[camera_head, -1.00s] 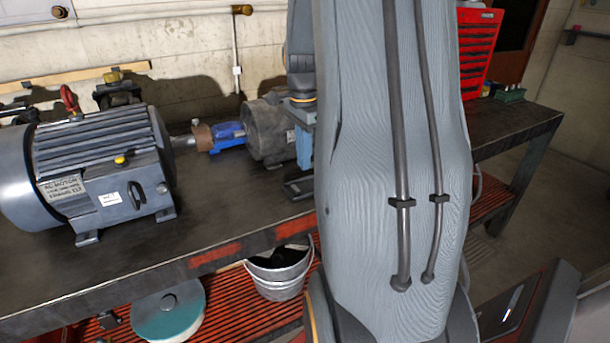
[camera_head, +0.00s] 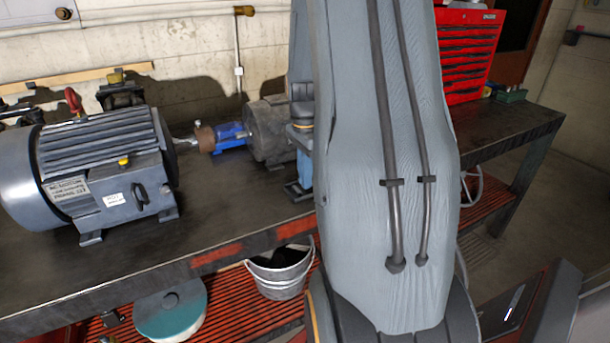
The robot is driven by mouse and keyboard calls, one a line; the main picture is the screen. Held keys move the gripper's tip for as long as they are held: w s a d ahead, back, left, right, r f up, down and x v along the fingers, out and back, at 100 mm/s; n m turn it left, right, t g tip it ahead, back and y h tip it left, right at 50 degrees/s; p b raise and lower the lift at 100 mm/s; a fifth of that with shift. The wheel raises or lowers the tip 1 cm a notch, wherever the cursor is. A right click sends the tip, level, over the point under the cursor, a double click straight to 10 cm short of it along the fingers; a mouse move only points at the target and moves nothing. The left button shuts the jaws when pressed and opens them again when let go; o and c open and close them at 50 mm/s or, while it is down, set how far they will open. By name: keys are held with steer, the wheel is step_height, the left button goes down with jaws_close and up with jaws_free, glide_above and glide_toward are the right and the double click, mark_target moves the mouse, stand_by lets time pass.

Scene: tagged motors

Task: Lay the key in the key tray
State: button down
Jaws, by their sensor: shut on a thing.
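My gripper (camera_head: 298,190) shows only in part, low over the bench top, left of my grey arm. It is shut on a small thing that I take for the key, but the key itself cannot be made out. My arm covers the middle of the view and hides much of the bench behind it. I cannot pick out the key tray for sure.
A large grey motor (camera_head: 105,170) stands on the dark bench (camera_head: 225,215) at left. A smaller motor (camera_head: 268,130) with a blue coupling is behind my gripper. A red tool chest (camera_head: 468,55) and small green box (camera_head: 511,96) are at right. A bucket (camera_head: 280,275) sits below.

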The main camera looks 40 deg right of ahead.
steer(key=shift+f, duration=0.3)
steer(key=c, duration=1.9)
jaws_free()
steer(key=shift+o, duration=0.2)
step_height(320, 180, up, 13)
steer(key=b, duration=0.3)
steer(key=s+a+f+n, duration=0.3)
steer(key=a+f+n, duration=0.1)
steer(key=a+n, duration=0.3)
steer(key=s+a+f+n, duration=0.3)
steer(key=a+n, duration=0.4)
steer(key=a, duration=0.5)
steer(key=s+a+f+n+t, duration=0.1)
steer(key=s+a+f+n, duration=0.2)
steer(key=a+f+n, duration=0.3)
steer(key=a, duration=0.3)
steer(key=shift+s+a+n, duration=0.15)
steer(key=shift+a+n, duration=0.05)
steer(key=shift+n, duration=0.2)
